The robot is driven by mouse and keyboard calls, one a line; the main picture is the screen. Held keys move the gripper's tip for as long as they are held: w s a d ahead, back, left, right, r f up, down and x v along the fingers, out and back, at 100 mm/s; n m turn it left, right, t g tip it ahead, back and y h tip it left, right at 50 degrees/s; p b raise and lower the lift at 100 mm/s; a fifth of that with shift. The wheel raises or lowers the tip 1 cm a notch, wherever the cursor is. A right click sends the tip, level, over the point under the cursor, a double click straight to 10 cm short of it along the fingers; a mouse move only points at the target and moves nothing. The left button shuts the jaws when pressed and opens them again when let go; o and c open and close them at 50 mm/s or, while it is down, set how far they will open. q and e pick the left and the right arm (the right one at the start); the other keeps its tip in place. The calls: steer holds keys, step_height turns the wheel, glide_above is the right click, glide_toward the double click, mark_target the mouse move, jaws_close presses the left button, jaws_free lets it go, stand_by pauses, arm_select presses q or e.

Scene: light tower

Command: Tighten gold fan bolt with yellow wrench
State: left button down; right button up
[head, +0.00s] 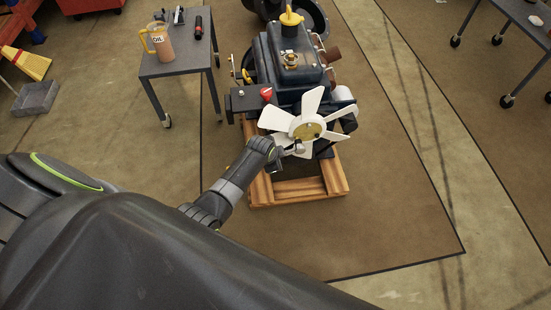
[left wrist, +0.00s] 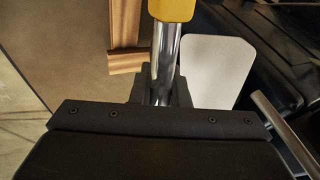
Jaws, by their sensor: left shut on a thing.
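The white fan (head: 278,118) is on the front of the engine, with a gold hub (head: 309,131) at its centre. The fan bolt cannot be told apart from the hub at this size. My left gripper (head: 284,152) is just below and left of the hub. It is shut on the wrench, whose chrome shaft and yellow end (left wrist: 172,9) show in the left wrist view. In the head view a small shiny part of the wrench (head: 298,148) is close under the hub; I cannot tell whether it touches the bolt. My right gripper is not in view.
The dark engine (head: 290,65) stands on a wooden pallet frame (head: 300,197) on a brown mat (head: 400,220). A grey cart (head: 182,66) with an oil jug (head: 160,42) is at the back left. Another table (head: 525,15) is at the top right. The mat right of the engine is clear.

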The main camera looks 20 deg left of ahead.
arm_select(q)
steer(key=shift+w+a+r, duration=0.1)
steer(key=shift+w+a, duration=0.15)
steer(key=shift+w, duration=0.25)
steer(key=c, duration=2)
jaws_free()
steer(key=shift+c, duration=0.2)
jaws_close()
steer(key=shift+a+r+y+p, duration=0.25)
steer(key=shift+r+y+p, duration=0.35)
steer(key=shift+p, duration=0.4)
